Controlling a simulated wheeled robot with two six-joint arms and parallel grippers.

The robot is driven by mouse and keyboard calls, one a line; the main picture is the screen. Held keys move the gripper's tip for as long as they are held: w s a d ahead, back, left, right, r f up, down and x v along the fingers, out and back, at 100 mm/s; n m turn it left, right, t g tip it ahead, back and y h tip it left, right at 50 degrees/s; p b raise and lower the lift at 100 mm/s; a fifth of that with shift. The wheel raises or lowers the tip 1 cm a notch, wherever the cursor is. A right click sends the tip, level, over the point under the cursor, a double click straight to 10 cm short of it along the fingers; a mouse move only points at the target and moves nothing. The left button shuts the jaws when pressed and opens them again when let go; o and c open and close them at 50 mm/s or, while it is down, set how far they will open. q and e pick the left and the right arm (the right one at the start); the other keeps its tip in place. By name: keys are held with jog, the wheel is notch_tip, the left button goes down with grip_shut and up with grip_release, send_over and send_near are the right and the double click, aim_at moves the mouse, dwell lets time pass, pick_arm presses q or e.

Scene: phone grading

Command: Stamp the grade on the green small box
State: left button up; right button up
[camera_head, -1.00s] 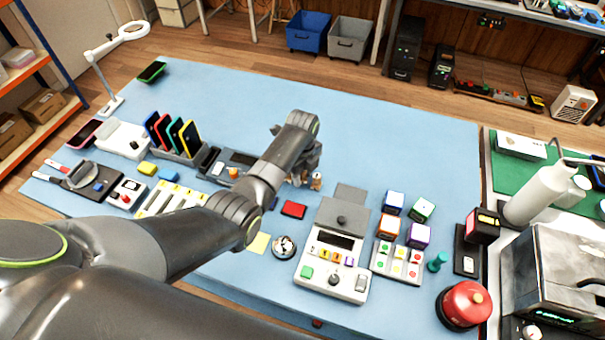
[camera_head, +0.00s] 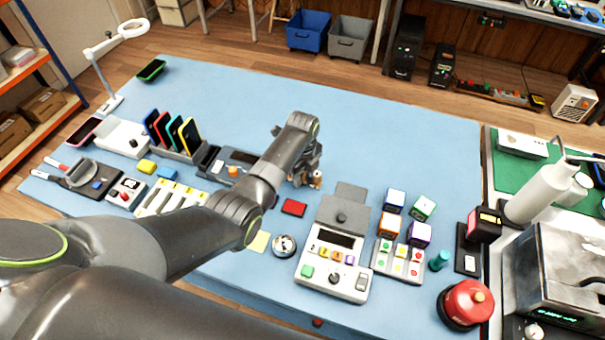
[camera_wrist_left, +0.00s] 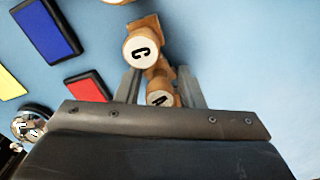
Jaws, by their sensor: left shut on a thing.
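The green small box (camera_head: 423,209) sits on the blue mat at the right, in a cluster with a blue box (camera_head: 395,200), an orange box (camera_head: 388,227) and a purple box (camera_head: 418,235). My left gripper (camera_head: 305,180) is over the middle of the mat, left of the boxes. In the wrist view my left gripper (camera_wrist_left: 160,88) is shut on a wooden stamp marked A (camera_wrist_left: 160,93). Another wooden stamp, marked C (camera_wrist_left: 142,47), stands just beyond the fingers, and part of a third (camera_wrist_left: 117,2) shows at the top edge. My right gripper is not in view.
A red ink pad (camera_head: 293,208) and a grey device (camera_head: 333,262) lie between gripper and boxes. The red pad (camera_wrist_left: 88,87) and a blue pad (camera_wrist_left: 46,30) show in the wrist view. A red round button (camera_head: 464,304) stands front right. The mat's far middle is clear.

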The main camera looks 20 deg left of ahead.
pick_arm(q)
jog(key=o, duration=0.9)
jog(key=shift+r, duration=0.65)
notch_tip(320, 180, up, 16)
jog(key=shift+r+p, duration=0.1)
jog(key=shift+p, duration=1.05)
